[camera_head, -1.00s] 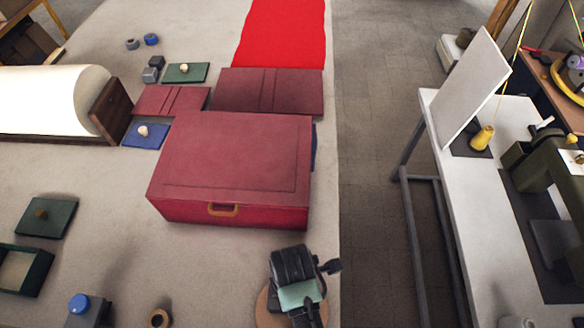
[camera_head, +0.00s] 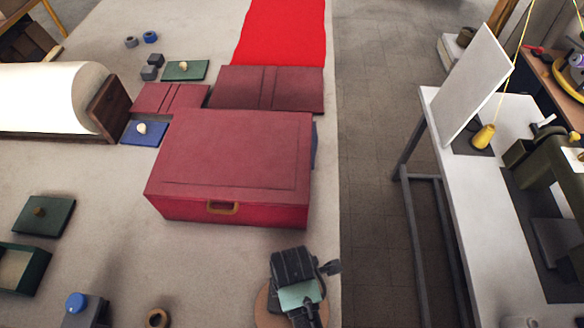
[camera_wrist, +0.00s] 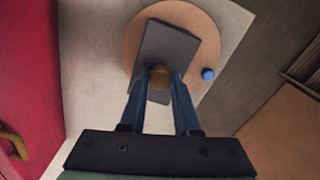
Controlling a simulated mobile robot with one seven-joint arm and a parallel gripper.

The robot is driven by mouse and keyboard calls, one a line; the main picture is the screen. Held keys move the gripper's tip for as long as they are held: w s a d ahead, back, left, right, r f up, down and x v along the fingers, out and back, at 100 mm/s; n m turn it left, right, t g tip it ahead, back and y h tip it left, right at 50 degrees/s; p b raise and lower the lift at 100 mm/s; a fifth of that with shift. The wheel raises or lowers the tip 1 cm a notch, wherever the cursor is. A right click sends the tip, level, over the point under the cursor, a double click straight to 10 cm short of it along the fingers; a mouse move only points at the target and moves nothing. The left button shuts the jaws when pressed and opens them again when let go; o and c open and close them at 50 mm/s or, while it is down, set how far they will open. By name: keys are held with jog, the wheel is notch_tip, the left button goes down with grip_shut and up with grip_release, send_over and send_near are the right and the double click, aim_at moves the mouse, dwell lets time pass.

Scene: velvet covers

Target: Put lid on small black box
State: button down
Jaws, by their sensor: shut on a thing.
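My gripper (camera_wrist: 159,76) is shut on a round brass-coloured knob (camera_wrist: 160,78) in the wrist view. The knob is on a dark grey, flat rectangular lid (camera_wrist: 170,45). The lid is over a round tan wooden disc (camera_wrist: 135,35), tilted in the picture. I cannot tell whether the small black box is beneath the lid or whether the two touch. In the head view my gripper's dark body hides the fingers, the lid and most of the wooden disc (camera_head: 264,305).
A large red box (camera_head: 235,150) with a tan handle stands just behind my gripper. A small blue thing (camera_wrist: 208,74) is at the disc's edge. The table's right edge is close.

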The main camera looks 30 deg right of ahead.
jog(key=shift+f, duration=0.45)
jog(key=c, duration=0.6)
grip_release()
jog(key=shift+o, duration=0.2)
notch_tip(320, 180, up, 13)
jog(key=shift+p, duration=0.3)
